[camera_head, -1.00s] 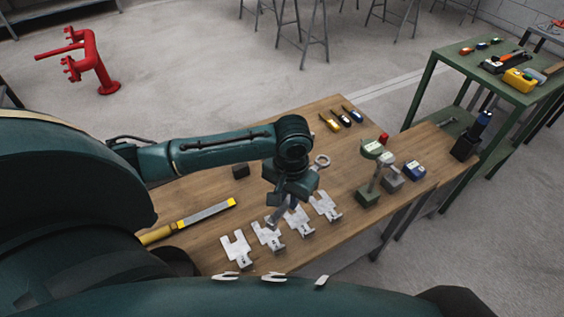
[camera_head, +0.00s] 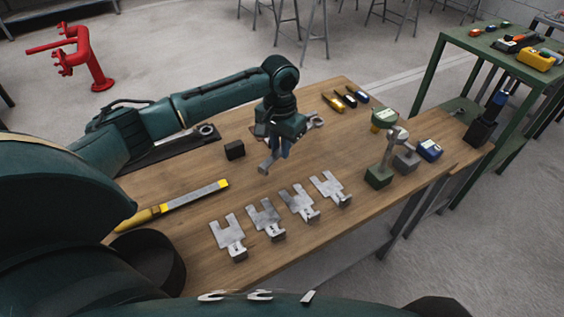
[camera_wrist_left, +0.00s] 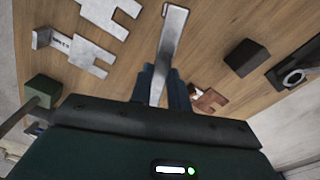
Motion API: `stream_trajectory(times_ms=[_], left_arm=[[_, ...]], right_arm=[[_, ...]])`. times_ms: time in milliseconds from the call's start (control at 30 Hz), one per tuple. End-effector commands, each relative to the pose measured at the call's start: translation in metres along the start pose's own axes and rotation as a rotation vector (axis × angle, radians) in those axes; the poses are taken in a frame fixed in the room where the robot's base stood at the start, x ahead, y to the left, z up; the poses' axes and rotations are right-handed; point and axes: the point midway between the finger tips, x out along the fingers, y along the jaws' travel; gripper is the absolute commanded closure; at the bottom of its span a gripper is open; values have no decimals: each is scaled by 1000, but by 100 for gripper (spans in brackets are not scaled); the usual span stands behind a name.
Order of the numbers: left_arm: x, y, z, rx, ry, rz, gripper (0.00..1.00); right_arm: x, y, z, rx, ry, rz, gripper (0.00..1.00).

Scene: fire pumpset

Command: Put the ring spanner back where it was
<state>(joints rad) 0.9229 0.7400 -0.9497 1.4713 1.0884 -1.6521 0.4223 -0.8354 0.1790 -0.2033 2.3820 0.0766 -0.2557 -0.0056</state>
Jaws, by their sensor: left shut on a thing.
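My right gripper is not in view.
Several slotted metal plates (camera_head: 265,217) line the front of the bench. A black block (camera_head: 234,149) and a yellow-handled file (camera_head: 180,204) lie left. The middle is fairly clear.

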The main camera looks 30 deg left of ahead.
Motion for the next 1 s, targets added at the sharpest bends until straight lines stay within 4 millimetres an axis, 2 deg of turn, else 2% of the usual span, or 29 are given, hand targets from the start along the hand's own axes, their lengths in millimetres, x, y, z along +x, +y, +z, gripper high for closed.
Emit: stream_trajectory(times_ms=[333, 700, 733, 1000], left_arm=[[48, 0, 0, -1, 0, -2, 100], [51, 0, 0, 0, 1, -1, 100], [52, 0, 1, 0, 0, -1, 81], [52, 0, 1, 0, 0, -1, 60]], right_arm=[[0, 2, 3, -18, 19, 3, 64], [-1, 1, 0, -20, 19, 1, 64], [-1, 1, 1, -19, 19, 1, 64], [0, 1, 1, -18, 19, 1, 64]])
